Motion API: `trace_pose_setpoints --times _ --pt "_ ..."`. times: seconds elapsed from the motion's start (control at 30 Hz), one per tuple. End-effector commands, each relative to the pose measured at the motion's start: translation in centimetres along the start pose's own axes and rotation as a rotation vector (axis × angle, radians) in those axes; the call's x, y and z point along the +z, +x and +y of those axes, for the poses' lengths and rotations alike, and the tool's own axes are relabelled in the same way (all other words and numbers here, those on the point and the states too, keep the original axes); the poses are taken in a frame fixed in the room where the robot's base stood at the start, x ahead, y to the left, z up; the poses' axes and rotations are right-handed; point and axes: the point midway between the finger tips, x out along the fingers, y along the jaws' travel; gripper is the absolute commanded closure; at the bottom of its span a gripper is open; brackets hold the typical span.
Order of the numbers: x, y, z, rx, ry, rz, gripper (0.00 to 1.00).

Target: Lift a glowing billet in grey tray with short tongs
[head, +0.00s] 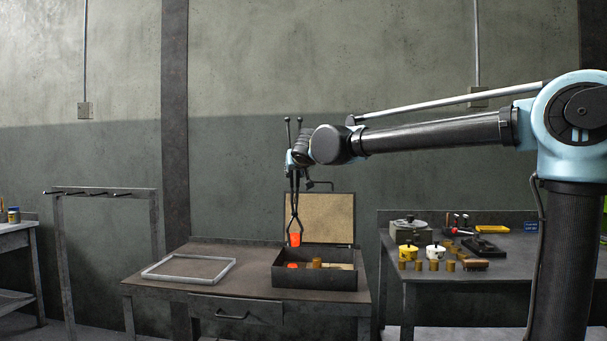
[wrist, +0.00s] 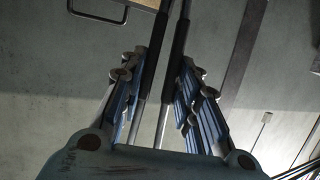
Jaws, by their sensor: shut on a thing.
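My gripper (head: 297,160) is shut on the handles of the dark short tongs (head: 293,205), which hang down from it. In the wrist view, my gripper (wrist: 165,80) has its fingers on both sides of the tongs' black grips (wrist: 152,65). The tong jaws hold a glowing orange billet (head: 295,240) above the left part of the open dark tray (head: 315,281). Another glowing billet (head: 291,265) lies in the tray, beside a dull brass-coloured piece (head: 316,262). The lower tongs and the held billet do not show in the wrist view.
The tray's raised lid (head: 328,218) stands behind the tongs. A pale empty frame (head: 189,269) lies on the table (head: 245,289) to the left. The right bench (head: 500,265) carries pots and several small cylinders.

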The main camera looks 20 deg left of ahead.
Motion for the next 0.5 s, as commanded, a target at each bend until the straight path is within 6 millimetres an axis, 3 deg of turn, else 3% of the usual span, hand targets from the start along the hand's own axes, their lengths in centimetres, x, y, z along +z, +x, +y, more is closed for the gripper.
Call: trace_pose_setpoints --times 0.5 --pt "-0.5 1.2 -4.7 -0.002 -0.001 0.001 1.0"
